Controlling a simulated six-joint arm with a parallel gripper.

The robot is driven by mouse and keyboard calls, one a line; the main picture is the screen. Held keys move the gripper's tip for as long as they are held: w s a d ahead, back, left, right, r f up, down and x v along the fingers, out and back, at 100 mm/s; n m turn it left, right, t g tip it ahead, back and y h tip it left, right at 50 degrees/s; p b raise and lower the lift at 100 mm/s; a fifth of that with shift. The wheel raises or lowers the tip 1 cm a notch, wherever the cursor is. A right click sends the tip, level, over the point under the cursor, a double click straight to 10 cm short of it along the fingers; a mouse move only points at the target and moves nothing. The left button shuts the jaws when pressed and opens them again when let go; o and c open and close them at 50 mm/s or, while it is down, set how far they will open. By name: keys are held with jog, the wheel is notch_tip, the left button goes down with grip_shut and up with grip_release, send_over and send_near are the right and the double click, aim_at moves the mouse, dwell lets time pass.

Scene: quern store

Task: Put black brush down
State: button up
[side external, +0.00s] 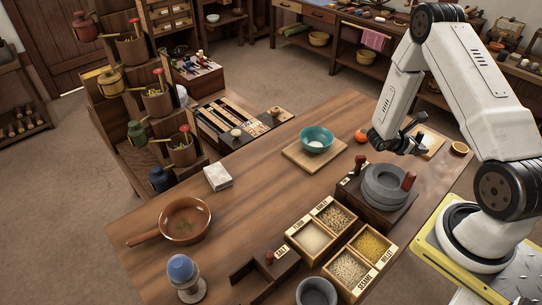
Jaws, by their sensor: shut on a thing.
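My gripper (417,132) is at the right of the side external view, above the back right part of the wooden table (250,165). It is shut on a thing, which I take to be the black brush. The brush is small and dark against the dark jaws, so its outline and tilt are hard to tell. The gripper is behind the stone quern (384,186) in the picture and overlaps a pale wooden board (432,143).
A teal bowl (316,139) on a board and an orange-red round thing (361,135) are left of my gripper. Grain boxes (347,243) stand in front of the quern. A brown pan (184,222) and white block (218,176) are farther left. The middle left tabletop is clear.

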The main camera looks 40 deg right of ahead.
jog(key=w+d+f, duration=0.2)
jog(key=w+d, duration=0.1)
send_over(396, 156)
jog(key=f, duration=0.5)
jog(key=shift+s+a+f, duration=0.15)
jog(key=shift+a, duration=0.1)
jog(key=shift+d+f, duration=0.15)
jog(key=shift+f, duration=1.65)
jog(key=o, duration=1.1)
jog(key=shift+f, duration=0.1)
